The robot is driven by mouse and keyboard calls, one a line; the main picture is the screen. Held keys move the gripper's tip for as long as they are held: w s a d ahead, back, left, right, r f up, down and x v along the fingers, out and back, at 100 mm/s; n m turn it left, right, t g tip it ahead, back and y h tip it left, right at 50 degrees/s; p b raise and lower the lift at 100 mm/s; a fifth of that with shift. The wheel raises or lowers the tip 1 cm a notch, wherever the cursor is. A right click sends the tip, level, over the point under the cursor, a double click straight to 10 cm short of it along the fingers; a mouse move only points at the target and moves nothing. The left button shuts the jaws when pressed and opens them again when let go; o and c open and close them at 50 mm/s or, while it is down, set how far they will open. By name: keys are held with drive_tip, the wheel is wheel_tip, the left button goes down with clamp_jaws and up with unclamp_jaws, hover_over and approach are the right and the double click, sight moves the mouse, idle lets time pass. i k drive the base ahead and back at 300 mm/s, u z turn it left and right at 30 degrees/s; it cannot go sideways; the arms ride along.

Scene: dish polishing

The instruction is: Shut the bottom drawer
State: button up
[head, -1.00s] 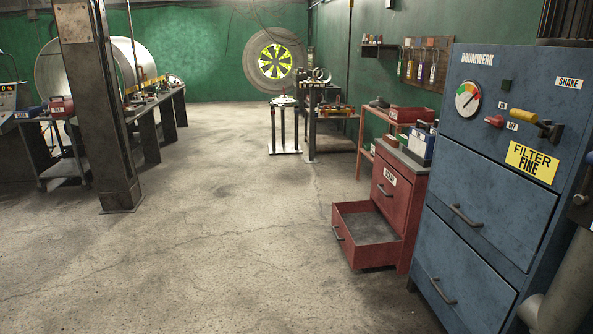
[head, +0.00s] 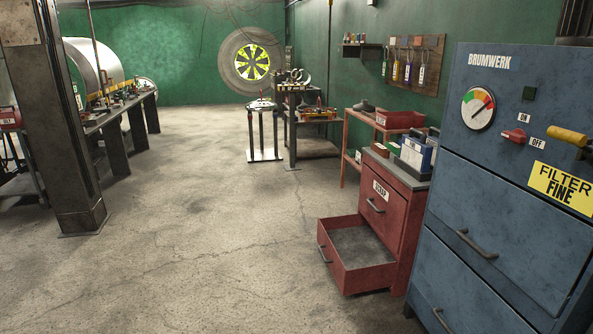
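The bottom drawer (head: 352,274) of the red cabinet (head: 399,219) is pulled well out toward the left, and its grey inside looks empty. Its handle (head: 324,254) is on the front panel, facing left. The top drawer of the same cabinet, with a white label (head: 381,190) and a handle (head: 375,205), is shut. My gripper is not in view.
A blue filter machine (head: 505,190) with drawer handles stands at the right, close to the red cabinet. A steel post (head: 70,140) stands at the left, before a long workbench (head: 120,118). The concrete floor between is clear. A small stand (head: 262,130) is farther back.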

sight(358, 259)
drive_tip(key=z, duration=0.1)
drive_tip(key=i, duration=0.9)
drive_tip(key=z, duration=1.1)
drive_tip(key=i, duration=1.3)
drive_tip(key=u, duration=0.25)
